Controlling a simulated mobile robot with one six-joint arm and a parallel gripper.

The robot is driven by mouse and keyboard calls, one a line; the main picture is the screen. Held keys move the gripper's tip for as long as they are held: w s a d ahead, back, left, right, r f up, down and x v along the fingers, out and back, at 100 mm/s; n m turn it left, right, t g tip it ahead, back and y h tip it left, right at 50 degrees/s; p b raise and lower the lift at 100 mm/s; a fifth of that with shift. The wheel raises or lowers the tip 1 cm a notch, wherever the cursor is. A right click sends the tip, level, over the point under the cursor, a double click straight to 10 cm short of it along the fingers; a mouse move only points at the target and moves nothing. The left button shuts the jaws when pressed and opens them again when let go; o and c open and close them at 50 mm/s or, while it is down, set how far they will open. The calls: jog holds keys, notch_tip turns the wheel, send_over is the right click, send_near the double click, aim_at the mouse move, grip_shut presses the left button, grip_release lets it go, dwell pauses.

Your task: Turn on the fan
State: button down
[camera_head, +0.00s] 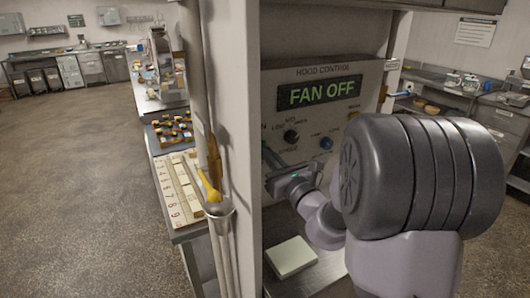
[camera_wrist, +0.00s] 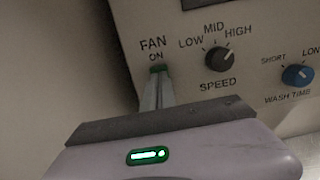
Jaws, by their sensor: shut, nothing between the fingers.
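The hood control panel (camera_head: 370,80) stands ahead of me, and its display (camera_head: 319,93) reads "FAN OFF". In the head view my gripper (camera_head: 268,153) reaches the panel's lower left, and the button is hidden there.
A black speed knob (camera_wrist: 217,59) and a blue wash time knob (camera_wrist: 297,75) sit right of the button. A white post (camera_head: 232,120) stands left of the panel. A pale square block (camera_head: 291,257) lies on the counter below.

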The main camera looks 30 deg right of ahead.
jog(key=shift+w+r, duration=0.15)
jog(key=shift+w, duration=0.4)
jog(key=shift+r, duration=0.1)
